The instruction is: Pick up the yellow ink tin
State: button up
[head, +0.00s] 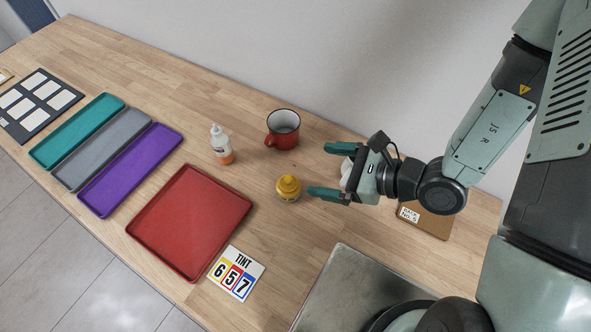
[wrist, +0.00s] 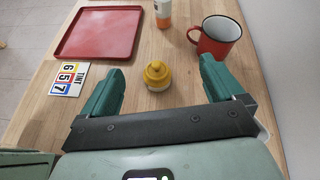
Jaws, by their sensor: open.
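The yellow ink tin (head: 289,188) stands upright on the wooden table, to the right of the red tray. It is small and round with a narrower yellow top. My gripper (head: 318,170) is open and empty, pointing left in the head view, just to the right of the tin. In the wrist view the tin (wrist: 157,76) lies ahead of the gap between the two green fingers (wrist: 158,82), near its middle. Neither finger appears to touch it.
A red mug (head: 283,130) and a white bottle with an orange base (head: 222,146) stand behind the tin. A red tray (head: 190,220) and a TINT 657 card (head: 236,273) lie left and in front. A metal plate (head: 345,285) lies at front right.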

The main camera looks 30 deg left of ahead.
aim_at(292, 185)
jog(key=f+m, duration=0.1)
jog(key=f, duration=0.1)
jog(key=s+f+m, duration=0.1)
jog(key=f, duration=0.1)
jog(key=f+t, duration=0.1)
jog(key=f, duration=0.1)
jog(key=shift+s+m+h, duration=0.2)
jog(key=shift+m+h, duration=0.2)
jog(key=x, duration=0.5)
jog(key=shift+a, duration=0.1)
jog(key=x, duration=0.5)
jog(key=shift+f, duration=0.35)
jog(key=c, duration=1.3)
jog(key=shift+r, duration=0.15)
jog(key=shift+c, duration=0.2)
